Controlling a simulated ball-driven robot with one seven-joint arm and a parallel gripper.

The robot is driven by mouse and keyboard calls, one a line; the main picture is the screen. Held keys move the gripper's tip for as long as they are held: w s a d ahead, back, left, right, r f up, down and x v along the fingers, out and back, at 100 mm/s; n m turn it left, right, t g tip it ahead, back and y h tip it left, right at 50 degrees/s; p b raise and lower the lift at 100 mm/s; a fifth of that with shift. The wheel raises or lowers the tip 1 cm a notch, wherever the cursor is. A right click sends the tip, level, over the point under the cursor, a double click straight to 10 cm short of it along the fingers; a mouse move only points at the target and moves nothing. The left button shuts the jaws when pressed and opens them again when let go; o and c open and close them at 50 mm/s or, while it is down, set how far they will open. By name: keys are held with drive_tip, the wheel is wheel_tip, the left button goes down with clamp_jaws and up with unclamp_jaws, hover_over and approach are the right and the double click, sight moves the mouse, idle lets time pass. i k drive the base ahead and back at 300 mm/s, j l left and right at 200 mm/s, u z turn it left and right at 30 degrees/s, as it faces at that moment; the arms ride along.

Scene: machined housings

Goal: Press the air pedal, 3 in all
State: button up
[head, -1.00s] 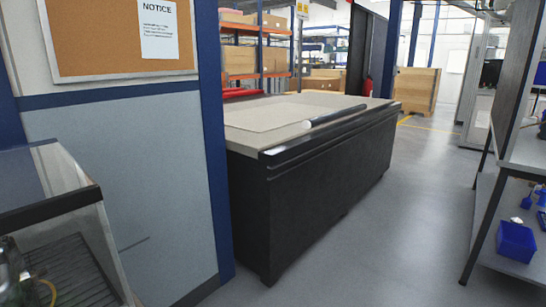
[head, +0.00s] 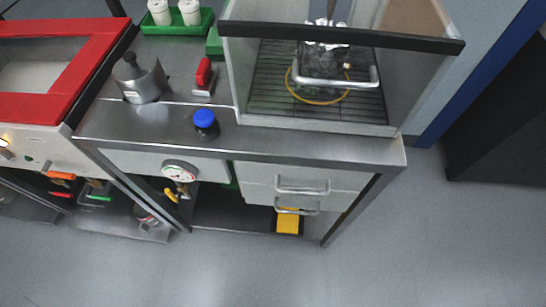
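A yellow, flat, pedal-like thing with dark sides (head: 288,222) is low down below the bench drawers, towards the right end of the bench. It looks like the air pedal; its upper part is hidden behind the lower drawer handle. I cannot tell whether it is pressed. My gripper is not in view.
The steel bench (head: 165,120) carries a clear-walled enclosure (head: 400,100), a blue-capped dark bottle (head: 206,125), a grey metal vessel (head: 140,80) and a red-handled clamp (head: 203,75). A pressure gauge (head: 180,171) and drawers (head: 300,177) are on its front. Open floor (head: 420,240) lies right and in front.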

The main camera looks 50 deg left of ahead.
sight(288, 224)
drive_tip(key=k+j+u, duration=0.1)
drive_tip(key=u, duration=0.35)
drive_tip(key=k+j+u, duration=0.2)
drive_tip(key=u, duration=0.2)
